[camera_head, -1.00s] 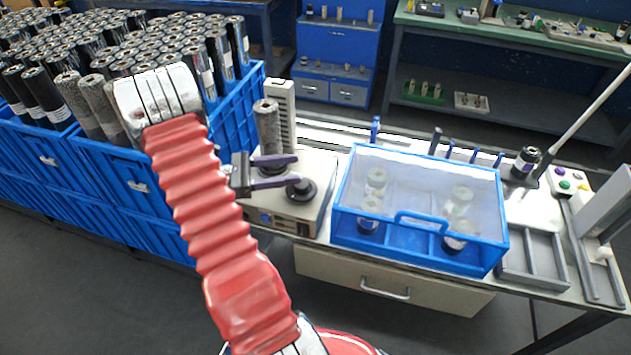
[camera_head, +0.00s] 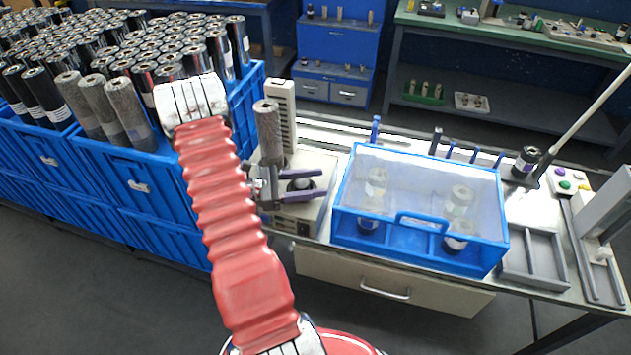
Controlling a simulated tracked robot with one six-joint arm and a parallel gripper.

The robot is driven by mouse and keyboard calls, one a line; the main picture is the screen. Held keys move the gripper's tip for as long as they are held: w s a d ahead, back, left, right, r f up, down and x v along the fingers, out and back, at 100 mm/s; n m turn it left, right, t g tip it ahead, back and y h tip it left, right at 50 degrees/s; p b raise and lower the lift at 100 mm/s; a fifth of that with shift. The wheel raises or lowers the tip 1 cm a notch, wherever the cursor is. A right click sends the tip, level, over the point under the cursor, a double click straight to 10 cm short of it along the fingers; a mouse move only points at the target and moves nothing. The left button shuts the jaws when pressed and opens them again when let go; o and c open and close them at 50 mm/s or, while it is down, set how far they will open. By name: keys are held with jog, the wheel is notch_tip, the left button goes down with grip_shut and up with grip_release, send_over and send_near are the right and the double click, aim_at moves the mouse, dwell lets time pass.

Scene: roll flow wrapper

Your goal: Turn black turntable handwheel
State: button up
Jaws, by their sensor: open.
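The black handwheel (camera_head: 300,184) sits on top of the beige turntable unit (camera_head: 318,160), left of the middle in the head view. My gripper (camera_head: 324,183) is open, its two purple fingers pointing right. In the picture one finger lies above the handwheel and one below it, and they hide parts of it. I cannot tell whether the fingers touch it or are at its height. A grey roll (camera_head: 267,125) stands upright behind the gripper, and its lower end is partly hidden.
A blue-framed clear case (camera_head: 421,221) stands just right of the turntable unit on the bench. Blue crates (camera_head: 140,190) packed with rolls stand to the left, beside my arm. A grey tray (camera_head: 531,259) and a coloured-button panel (camera_head: 565,180) are farther right.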

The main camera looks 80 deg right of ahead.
jog(key=shift+s+d, duration=0.1)
jog(key=shift+s, duration=0.2)
jog(key=shift+c, duration=0.3)
